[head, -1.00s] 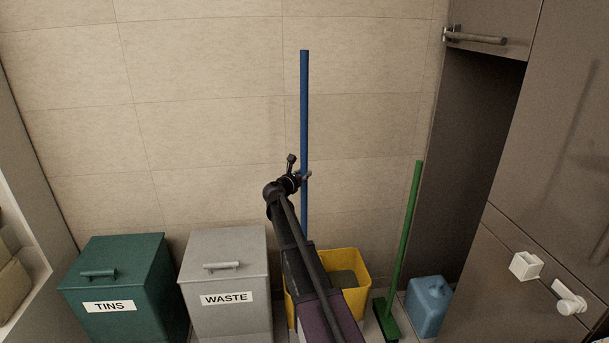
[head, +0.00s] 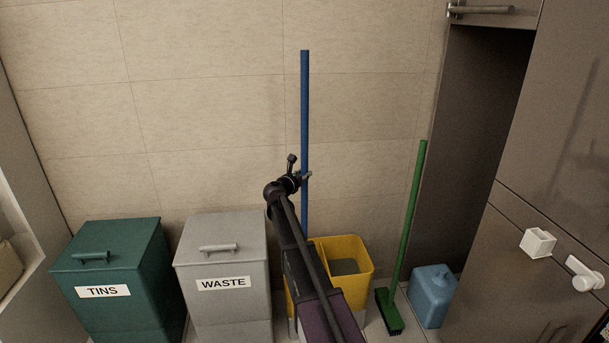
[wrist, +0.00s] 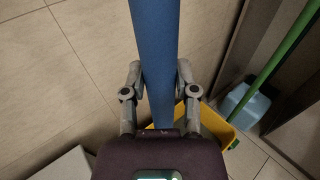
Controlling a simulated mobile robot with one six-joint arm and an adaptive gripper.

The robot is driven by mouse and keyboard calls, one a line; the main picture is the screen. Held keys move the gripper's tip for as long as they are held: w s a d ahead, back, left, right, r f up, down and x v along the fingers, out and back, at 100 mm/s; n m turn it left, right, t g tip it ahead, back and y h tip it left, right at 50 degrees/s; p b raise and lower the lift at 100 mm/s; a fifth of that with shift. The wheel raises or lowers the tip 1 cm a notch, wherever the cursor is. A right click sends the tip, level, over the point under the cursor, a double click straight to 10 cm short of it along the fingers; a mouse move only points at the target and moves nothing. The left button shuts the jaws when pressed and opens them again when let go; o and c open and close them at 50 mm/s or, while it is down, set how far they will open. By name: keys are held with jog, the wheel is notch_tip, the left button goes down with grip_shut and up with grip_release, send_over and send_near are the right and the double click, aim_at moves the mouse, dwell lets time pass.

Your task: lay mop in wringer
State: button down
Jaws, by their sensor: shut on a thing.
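The mop shows as a long blue handle (head: 304,110), standing upright against the tiled wall in the head view. My gripper (head: 305,176) is shut on this handle, and the wrist view shows the handle (wrist: 155,45) between the two fingers (wrist: 158,80). The mop's lower end is hidden behind my arm in the head view. The yellow bucket (head: 363,260) stands on the floor behind and right of my arm, with a grey area inside it. It also shows in the wrist view (wrist: 222,128). I cannot make out the wringer clearly.
A grey WASTE bin (head: 222,262) and a green TINS bin (head: 110,265) stand left of the bucket. A green broom (head: 408,215) and a blue canister (head: 432,297) stand to its right. Tall brown cabinets (head: 540,130) close off the right side.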

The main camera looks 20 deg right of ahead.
jog(key=shift+f, duration=0.4)
jog(key=shift+c, duration=1.5)
grip_release()
jog(key=shift+o, duration=0.2)
jog(key=shift+o, duration=1.3)
